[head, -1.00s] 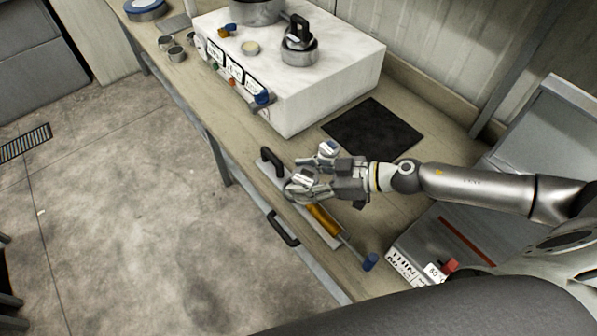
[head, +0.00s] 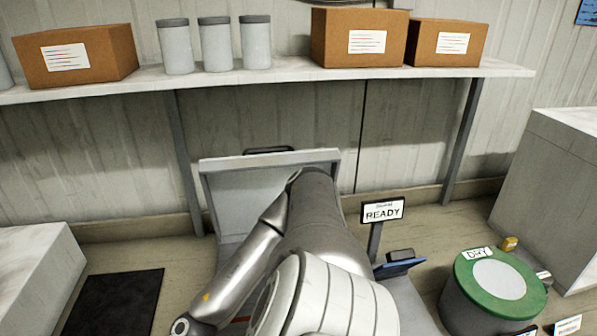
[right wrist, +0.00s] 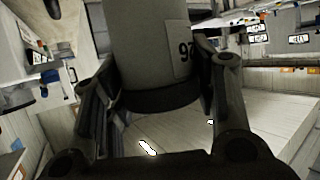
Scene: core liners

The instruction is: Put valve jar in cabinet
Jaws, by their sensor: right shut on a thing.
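In the right wrist view my right gripper (right wrist: 158,82) is shut on a grey cylindrical jar (right wrist: 148,48) with a dark band at its lower end in the picture. A pale label with partly visible digits is on its side. The jar's upper end is cut off by the frame. In the head view my right arm reaches down to the lower left, and its gripper is outside that picture. My left gripper is in neither view. I cannot tell which thing, if any, in view is the cabinet.
Three lidded grey jars (head: 214,44) and brown boxes (head: 360,38) stand on a wall shelf (head: 290,73). A black mat (head: 115,300) lies at left.

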